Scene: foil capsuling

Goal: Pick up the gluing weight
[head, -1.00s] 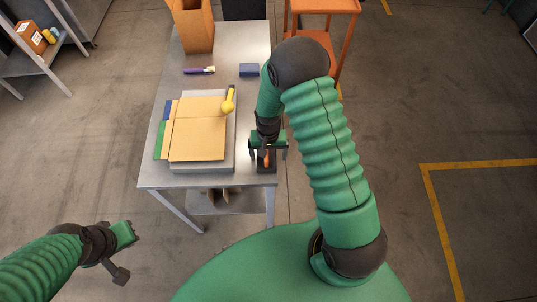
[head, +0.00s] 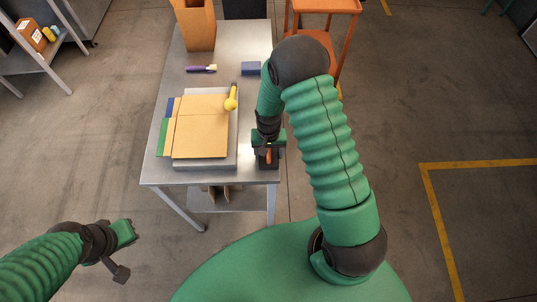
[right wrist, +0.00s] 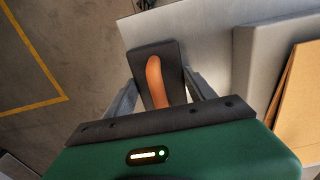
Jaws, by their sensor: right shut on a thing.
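The gluing weight (head: 269,162) is a dark block with an orange handle at the near right corner of the metal table. It also shows in the right wrist view (right wrist: 155,50), handle facing the camera. My right gripper (head: 268,149) is over it, with its fingers shut on it from both sides, as the right wrist view (right wrist: 160,88) also shows. The weight appears to be at the table top; I cannot tell whether it touches. My left gripper (head: 126,236) is at the lower left, off the table and away from the weight; its fingers are not clear.
Beside the weight on the metal table (head: 232,52) is a grey slab (head: 205,166) with tan cardboard (head: 200,140) and a yellow tool (head: 231,100). Behind are a blue block (head: 251,69), a purple-handled brush (head: 200,69) and a tall cardboard box (head: 196,25). An orange stand (head: 325,6) is behind right.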

